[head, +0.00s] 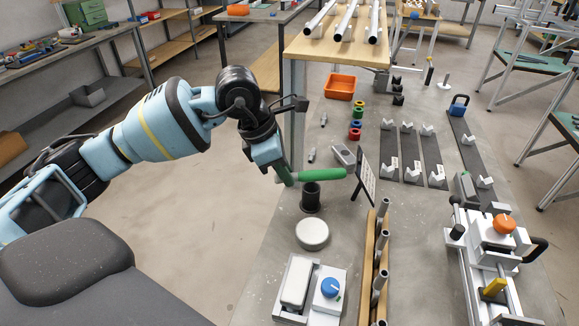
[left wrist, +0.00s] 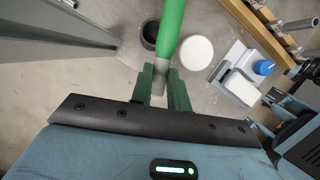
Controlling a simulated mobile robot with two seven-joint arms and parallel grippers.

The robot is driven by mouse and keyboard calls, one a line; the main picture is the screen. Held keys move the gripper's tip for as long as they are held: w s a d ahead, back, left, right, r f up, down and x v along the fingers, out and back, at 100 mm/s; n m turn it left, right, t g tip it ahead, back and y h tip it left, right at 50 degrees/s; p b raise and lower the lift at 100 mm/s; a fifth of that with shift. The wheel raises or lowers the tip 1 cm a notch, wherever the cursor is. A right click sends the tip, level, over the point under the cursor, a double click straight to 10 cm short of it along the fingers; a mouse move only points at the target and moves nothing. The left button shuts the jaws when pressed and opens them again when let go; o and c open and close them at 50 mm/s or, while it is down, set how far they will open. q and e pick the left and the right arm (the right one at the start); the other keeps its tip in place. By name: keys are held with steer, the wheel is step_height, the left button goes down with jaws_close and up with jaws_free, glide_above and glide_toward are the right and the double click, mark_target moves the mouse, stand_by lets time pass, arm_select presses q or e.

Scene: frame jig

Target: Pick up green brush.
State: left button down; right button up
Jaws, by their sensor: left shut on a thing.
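The green brush (head: 322,174) is held by my left gripper (head: 289,177), with its green handle pointing right in the head view, over a dark cup (head: 311,201). In the left wrist view, the brush's green handle (left wrist: 173,28) runs up from a grey collar that sits between the two green fingers of the left gripper (left wrist: 165,88). The gripper is shut on the brush at this grey part. The brush's bristles are hidden. The brush appears raised above the bench. My right gripper is in neither view.
A round white disc (head: 312,234) lies in front of the cup. A white device with a blue knob (head: 330,287) and a wooden rack with metal pegs (head: 376,262) stand nearer. An orange bin (head: 340,86) sits farther back.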

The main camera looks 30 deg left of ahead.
arm_select(q)
steer(key=s+d+r+b, duration=0.1)
steer(key=s+d, duration=0.1)
steer(key=s, duration=1)
steer(key=shift+s+d, duration=0.3)
steer(key=shift+s, duration=0.05)
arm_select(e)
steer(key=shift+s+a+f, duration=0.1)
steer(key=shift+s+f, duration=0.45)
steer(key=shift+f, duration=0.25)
arm_select(q)
steer(key=shift+r, duration=0.1)
